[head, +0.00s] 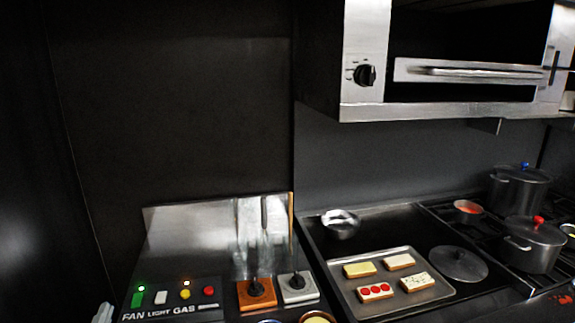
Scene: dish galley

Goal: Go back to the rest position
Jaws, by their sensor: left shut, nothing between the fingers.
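My left gripper (103,313) shows only as a small pale piece at the bottom left edge, beside the control panel. It is shut and holds nothing. Most of it and its arm are cut off by the frame. My right gripper is not in view.
The control panel (172,310) has lit green and yellow lamps. A tray (348,284) holds several topped bread slices. A lid (458,264), a shiny metal vessel (341,223) and pots (534,243) stand right, below an oven (470,72).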

